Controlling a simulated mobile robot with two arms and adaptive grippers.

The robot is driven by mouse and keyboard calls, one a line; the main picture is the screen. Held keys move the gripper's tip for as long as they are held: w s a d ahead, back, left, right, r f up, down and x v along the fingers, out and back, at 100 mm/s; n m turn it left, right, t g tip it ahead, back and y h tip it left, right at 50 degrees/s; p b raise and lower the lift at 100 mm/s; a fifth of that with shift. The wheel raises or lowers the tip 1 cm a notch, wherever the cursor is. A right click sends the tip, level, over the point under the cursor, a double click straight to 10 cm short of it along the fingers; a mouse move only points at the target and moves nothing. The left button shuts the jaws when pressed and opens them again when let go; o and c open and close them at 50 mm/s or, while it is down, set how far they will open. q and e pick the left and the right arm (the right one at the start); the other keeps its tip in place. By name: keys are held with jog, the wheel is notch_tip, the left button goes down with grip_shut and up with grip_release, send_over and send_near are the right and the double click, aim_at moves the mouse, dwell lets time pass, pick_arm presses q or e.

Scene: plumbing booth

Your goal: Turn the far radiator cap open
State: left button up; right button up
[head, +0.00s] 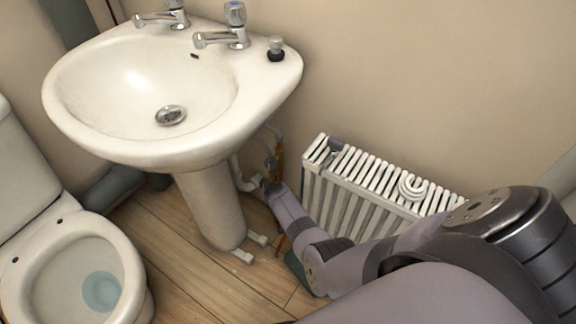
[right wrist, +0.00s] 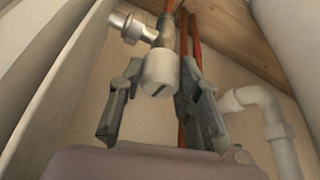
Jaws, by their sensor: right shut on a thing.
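The radiator (head: 360,180) stands low against the wall in the head view, white and ribbed. My right arm reaches down past its front to its far end, beside the sink pedestal. My right gripper (right wrist: 160,98) shows in the right wrist view with one dark finger on each side of the white radiator cap (right wrist: 159,73). In the head view the cap cannot be made out, and the fingers are small near the pipes. My left gripper is out of view.
Copper pipes (right wrist: 184,50) run close behind the fingers, and a white bent pipe (right wrist: 262,105) is to the right. The radiator's side (right wrist: 50,75) is close on the left. The sink (head: 215,145) overhangs nearby, with a toilet (head: 125,250) at left.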

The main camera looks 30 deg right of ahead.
jog(key=o, duration=1.1)
jog(key=shift+o, duration=0.2)
jog(key=shift+r, duration=0.15)
notch_tip(320, 180, up, 10)
jog(key=shift+f, duration=0.1)
